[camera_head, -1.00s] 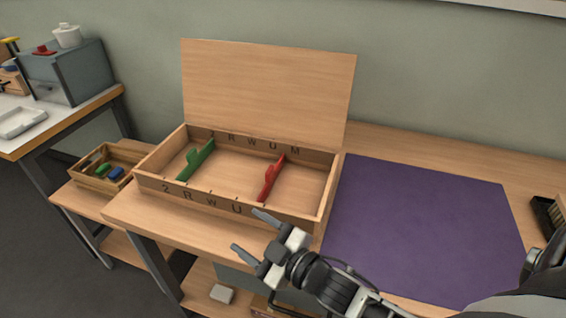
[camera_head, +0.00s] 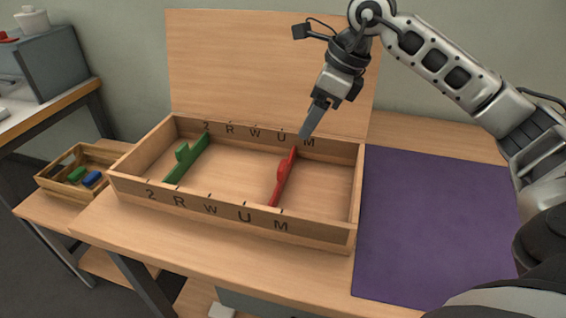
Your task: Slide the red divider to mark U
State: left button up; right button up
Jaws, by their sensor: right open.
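The red divider (camera_head: 283,178) stands across the wooden box (camera_head: 145,196), right of its middle. Its near end meets the front wall between the marks U (camera_head: 245,215) and M (camera_head: 281,226). Its far end lies near U and M on the back wall. A green divider (camera_head: 185,160) stands farther left in the box. My right gripper (camera_head: 303,135) is open and empty, pointing down just above the far end of the red divider. Its fingers overlap in this view, and I cannot tell whether they touch the divider. My left gripper is out of view.
The box's raised lid (camera_head: 230,65) stands behind it, close to my right gripper. A purple mat (camera_head: 430,225) lies clear on the right. A small crate (camera_head: 55,186) with green and blue pieces sits lower left. A grey cabinet (camera_head: 55,65) stands far left.

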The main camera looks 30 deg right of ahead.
aim_at(284, 165)
jog(key=x, duration=1.3)
jog(key=shift+w+a+f, duration=0.1)
jog(key=shift+a+f, duration=0.1)
jog(key=shift+c, duration=0.3)
